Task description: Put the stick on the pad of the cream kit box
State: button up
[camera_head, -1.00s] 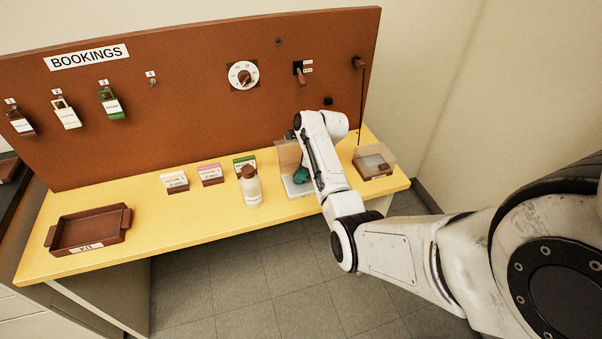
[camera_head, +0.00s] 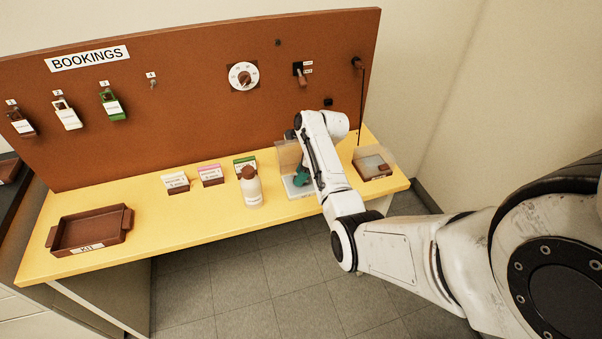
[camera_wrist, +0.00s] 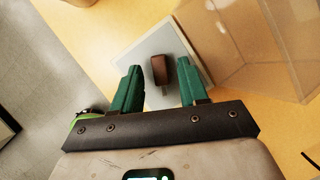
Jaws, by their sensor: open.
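A small brown stick with a grey metal tip (camera_wrist: 160,70) is on a pale grey plate (camera_wrist: 195,50) in the wrist view. My gripper (camera_wrist: 160,64) is open, with one green finger on each side of the stick and visible gaps to it. In the head view, my gripper (camera_head: 302,177) is low over the plate (camera_head: 293,191) and mostly hidden by my arm; the stick is hidden there. The cream kit box (camera_head: 174,178) is the leftmost of three small boxes, with a brown part at its front. Its pad cannot be told apart clearly.
A white bottle with a brown cap (camera_head: 251,190) stands between the boxes and the plate. A clear guard (camera_wrist: 275,45) rises beside the plate. A clear-sided brown-based case (camera_head: 373,167) is at right. The brown KIT tray (camera_head: 88,250) is far left; yellow table before the boxes is clear.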

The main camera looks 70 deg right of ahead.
jog(key=p+v, duration=0.2)
jog(key=shift+w+r, duration=0.1)
jog(key=shift+r, duration=0.35)
jog(key=shift+w+v, duration=0.15)
jog(key=shift+v, duration=1.25)
jog(key=shift+w+v, duration=0.15)
jog(key=shift+v, duration=1.3)
jog(key=shift+a+r, duration=0.1)
